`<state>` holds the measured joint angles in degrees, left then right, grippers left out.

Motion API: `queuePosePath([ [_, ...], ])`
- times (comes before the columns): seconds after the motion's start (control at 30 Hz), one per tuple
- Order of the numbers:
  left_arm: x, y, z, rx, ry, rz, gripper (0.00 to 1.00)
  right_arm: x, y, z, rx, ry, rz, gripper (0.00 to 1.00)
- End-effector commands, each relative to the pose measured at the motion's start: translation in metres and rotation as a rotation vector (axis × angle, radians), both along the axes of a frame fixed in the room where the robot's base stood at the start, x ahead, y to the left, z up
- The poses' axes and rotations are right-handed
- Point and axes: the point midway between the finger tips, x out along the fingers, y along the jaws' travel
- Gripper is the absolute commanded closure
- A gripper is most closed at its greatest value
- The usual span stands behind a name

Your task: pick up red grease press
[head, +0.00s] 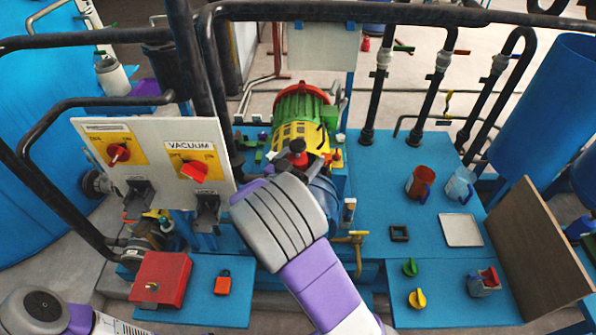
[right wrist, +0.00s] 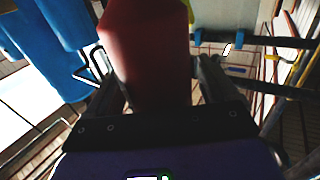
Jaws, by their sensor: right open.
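The red grease press (head: 297,146) shows as a small red top with a dark part below it, just beyond my right gripper (head: 287,176) in the head view. In the right wrist view a large, dark red body, which looks like the grease press (right wrist: 147,50), stands between the two fingers of the right gripper (right wrist: 162,82). The fingers are spread on either side of it, and I cannot tell whether either touches it. My left gripper is not in view.
A green, red and yellow motor (head: 300,118) stands just behind the press. A white VACUUM switch panel (head: 150,160) and black pipes stand at left. A red box (head: 160,280) sits front left. Mugs (head: 420,182) and a brown board (head: 540,250) stand on the blue bench at right.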

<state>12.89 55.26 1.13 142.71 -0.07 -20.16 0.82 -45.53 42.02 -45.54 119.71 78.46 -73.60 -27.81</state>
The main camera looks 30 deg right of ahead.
Motion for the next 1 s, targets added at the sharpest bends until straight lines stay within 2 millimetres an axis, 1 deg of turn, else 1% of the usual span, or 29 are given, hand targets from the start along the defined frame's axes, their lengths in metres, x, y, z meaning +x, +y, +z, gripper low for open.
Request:
queuePosePath([
  [0.13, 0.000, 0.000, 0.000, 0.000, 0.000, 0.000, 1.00, 0.000, 0.000, 0.000, 0.000, 0.000, 0.000, 0.14],
  [0.17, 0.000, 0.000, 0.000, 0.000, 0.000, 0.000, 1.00, 0.000, 0.000, 0.000, 0.000, 0.000, 0.000, 0.15],
  [0.2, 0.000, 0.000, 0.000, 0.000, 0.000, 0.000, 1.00, 0.000, 0.000, 0.000, 0.000, 0.000, 0.000, 0.21],
  [0.63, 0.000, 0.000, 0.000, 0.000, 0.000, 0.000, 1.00, 0.000, 0.000, 0.000, 0.000, 0.000, 0.000, 0.87],
  [0.67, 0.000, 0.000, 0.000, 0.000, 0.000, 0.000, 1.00, 0.000, 0.000, 0.001, -0.001, -0.002, 0.000, 0.89],
  [0.87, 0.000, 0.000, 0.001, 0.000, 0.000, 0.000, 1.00, 0.000, 0.000, 0.002, -0.001, -0.002, 0.000, 0.89],
  [0.97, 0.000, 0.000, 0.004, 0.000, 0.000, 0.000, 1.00, 0.000, 0.001, 0.009, 0.000, -0.004, 0.001, 0.90],
  [1.0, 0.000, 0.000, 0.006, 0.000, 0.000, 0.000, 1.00, 0.000, 0.001, 0.014, 0.000, -0.005, 0.001, 0.90],
])
